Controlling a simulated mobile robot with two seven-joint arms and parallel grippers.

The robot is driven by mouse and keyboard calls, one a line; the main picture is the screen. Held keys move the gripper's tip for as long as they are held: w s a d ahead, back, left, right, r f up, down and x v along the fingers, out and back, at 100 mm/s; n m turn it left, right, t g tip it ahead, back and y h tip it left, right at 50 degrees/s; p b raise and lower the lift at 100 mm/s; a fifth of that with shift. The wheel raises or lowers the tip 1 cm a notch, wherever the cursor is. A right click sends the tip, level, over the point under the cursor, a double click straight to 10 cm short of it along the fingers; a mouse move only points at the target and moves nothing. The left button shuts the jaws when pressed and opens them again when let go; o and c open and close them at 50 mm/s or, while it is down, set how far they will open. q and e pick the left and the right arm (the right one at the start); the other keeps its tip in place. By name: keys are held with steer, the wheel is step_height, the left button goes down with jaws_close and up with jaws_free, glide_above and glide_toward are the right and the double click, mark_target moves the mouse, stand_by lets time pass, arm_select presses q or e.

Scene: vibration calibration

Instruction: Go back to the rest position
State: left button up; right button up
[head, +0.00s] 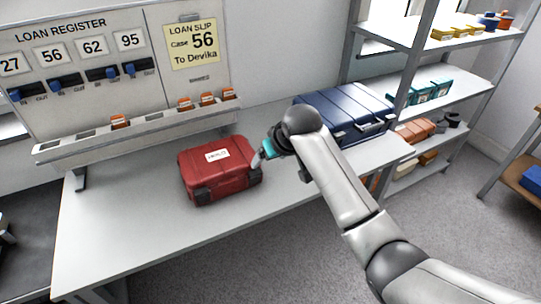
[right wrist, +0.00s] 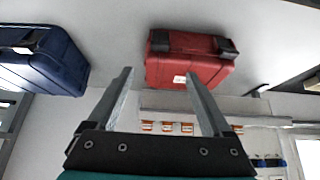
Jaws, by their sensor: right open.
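A red case (head: 220,170) with a white label and dark corners stands closed on the white table (head: 130,235). My right gripper (head: 258,160) is at the right side of the red case in the head view, its arm coming in from the lower right. In the right wrist view the fingers of the right gripper (right wrist: 157,76) are spread apart with nothing between them, and the red case (right wrist: 190,65) shows beyond them. Whether a fingertip touches the case cannot be told. My left gripper does not show.
A larger blue case (head: 345,115) stands on the table behind my right arm. A loan register board (head: 100,65) with switches, orange-tagged slots and a loan slip (head: 193,42) rises at the back. A metal shelf unit (head: 440,75) stands right. The table's front left is clear.

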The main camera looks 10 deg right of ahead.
stand_by(0.4)
steer(key=s+d+f+m+g+b, duration=0.1)
steer(key=s+d+f, duration=0.1)
steer(key=s+f, duration=0.65)
steer(key=s+d+f+g+h+b, duration=0.1)
steer(key=s+d+f+b, duration=0.15)
steer(key=f, duration=1.15)
steer(key=s+d+f+m, duration=0.15)
steer(key=s+f, duration=0.45)
steer(key=f, duration=0.6)
steer(key=s+d+f+g+b, duration=0.1)
steer(key=s+f, duration=0.4)
steer(key=s, duration=0.6)
steer(key=s+d+f+n+g+b, duration=0.1)
steer(key=s+f, duration=0.5)
steer(key=s, duration=0.6)
steer(key=s+d+f+g+h+b, duration=0.1)
steer(key=s+d+f, duration=0.1)
steer(key=s+f, duration=0.4)
steer(key=s, duration=0.5)
steer(key=shift+s+d+f+b, duration=0.15)
steer(key=shift+s+d+b, duration=0.1)
steer(key=shift+s+b, duration=0.15)
